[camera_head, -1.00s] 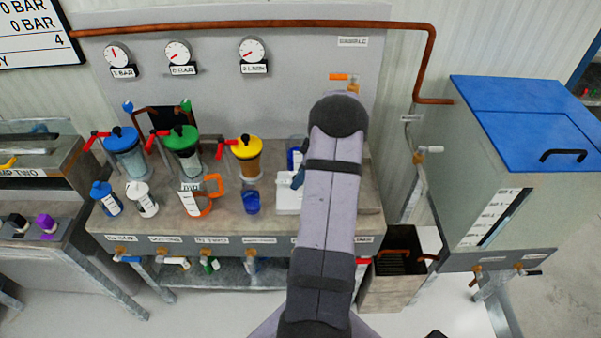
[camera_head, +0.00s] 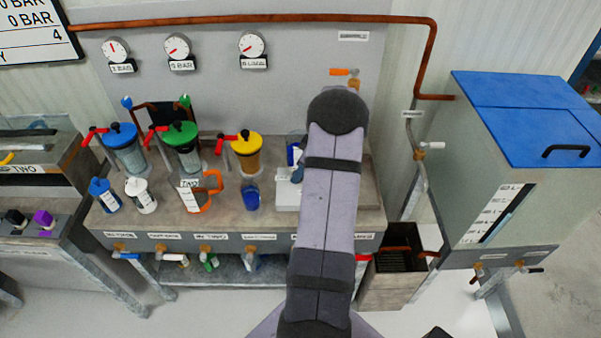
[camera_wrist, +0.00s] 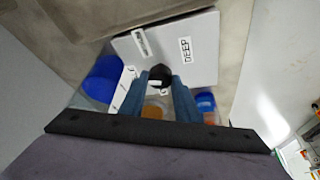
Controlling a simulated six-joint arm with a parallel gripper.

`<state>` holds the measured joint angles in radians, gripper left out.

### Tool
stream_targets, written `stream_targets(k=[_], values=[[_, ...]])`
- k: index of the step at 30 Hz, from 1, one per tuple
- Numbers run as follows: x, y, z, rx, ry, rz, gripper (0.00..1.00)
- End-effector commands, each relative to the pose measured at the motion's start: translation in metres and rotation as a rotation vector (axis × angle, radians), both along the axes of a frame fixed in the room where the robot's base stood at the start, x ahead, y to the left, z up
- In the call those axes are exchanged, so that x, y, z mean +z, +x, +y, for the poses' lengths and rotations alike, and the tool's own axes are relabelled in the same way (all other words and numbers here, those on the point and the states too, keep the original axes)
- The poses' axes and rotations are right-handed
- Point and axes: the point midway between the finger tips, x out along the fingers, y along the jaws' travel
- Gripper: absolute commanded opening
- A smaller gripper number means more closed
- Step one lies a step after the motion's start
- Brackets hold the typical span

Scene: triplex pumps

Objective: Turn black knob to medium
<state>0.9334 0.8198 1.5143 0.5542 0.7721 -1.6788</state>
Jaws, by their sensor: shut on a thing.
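A black knob (camera_wrist: 160,76) sits on a light grey-white box (camera_wrist: 192,50) in the wrist view. My gripper (camera_wrist: 160,84) has blue fingers, one on each side of the knob, and is shut on it. A label reading DEEP (camera_wrist: 187,49) is on the box right of the knob. Another label (camera_wrist: 140,42) is at the upper left, too blurred to read. A third, at the lower left, is partly covered by a finger. In the head view the box (camera_head: 286,199) is mostly hidden behind my arm, and the knob and fingertips cannot be made out clearly.
Blue (camera_head: 124,147), green (camera_head: 183,152) and yellow-lidded (camera_head: 247,154) canisters stand left of my arm. A jug with an orange handle (camera_head: 210,190) and a small blue cup (camera_head: 250,198) are nearer. A blue-lidded tank (camera_head: 525,125) is at the right.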

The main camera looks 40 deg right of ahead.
Motion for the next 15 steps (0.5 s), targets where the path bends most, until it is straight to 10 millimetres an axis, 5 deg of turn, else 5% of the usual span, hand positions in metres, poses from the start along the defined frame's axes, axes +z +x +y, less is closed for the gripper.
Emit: stream_targets(k=[15], values=[[-0.0006, -0.0002, 0.0032, -0.433, -0.004, -0.002, 0.07]])
